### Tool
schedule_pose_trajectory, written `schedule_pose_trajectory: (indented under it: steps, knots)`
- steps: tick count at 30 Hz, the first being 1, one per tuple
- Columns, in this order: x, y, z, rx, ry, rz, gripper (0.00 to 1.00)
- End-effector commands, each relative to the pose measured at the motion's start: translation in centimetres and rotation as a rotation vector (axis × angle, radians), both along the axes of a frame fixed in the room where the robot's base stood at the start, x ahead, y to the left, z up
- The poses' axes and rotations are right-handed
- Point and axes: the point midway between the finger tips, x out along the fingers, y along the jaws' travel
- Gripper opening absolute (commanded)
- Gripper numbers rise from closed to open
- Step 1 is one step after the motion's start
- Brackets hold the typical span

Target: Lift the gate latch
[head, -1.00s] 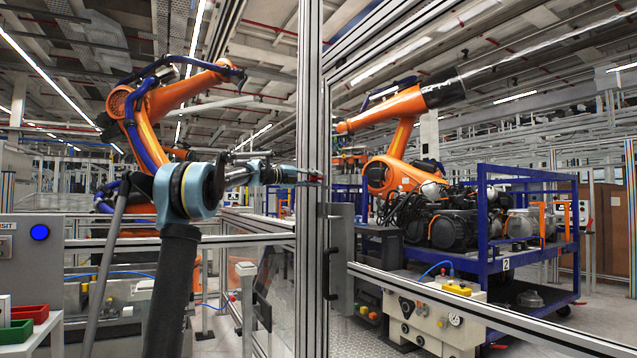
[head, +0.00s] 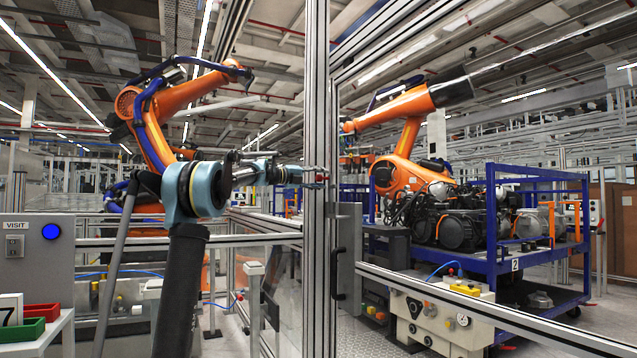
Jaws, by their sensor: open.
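The gate's aluminium post (head: 318,90) stands upright in the middle of the head view. A grey lock box (head: 348,235) with a black pull handle (head: 337,274) is fixed on its right side. I cannot clearly make out a separate latch lever. My gripper (head: 318,178) is open, at the end of my light blue arm, in front of the post and above the handle's height. A small red part shows at its fingertips. I cannot tell whether the fingers touch anything, and no held object shows.
Clear panels and aluminium rails run left and right of the post. Behind them stand orange robots (head: 405,135), a blue rack (head: 490,240) with dark drive units, and a cream control box (head: 435,315). At the left are a panel with a blue button (head: 51,232) and red and green bins (head: 22,328).

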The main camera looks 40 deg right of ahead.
Motion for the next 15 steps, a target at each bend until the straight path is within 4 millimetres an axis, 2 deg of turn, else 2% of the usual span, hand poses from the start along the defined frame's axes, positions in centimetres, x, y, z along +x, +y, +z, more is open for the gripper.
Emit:
schedule_pose_trajectory:
  steps: [15]
  knots:
    - [3.1, 8.6, -0.1, 0.0, 0.0, 0.003, 0.47]
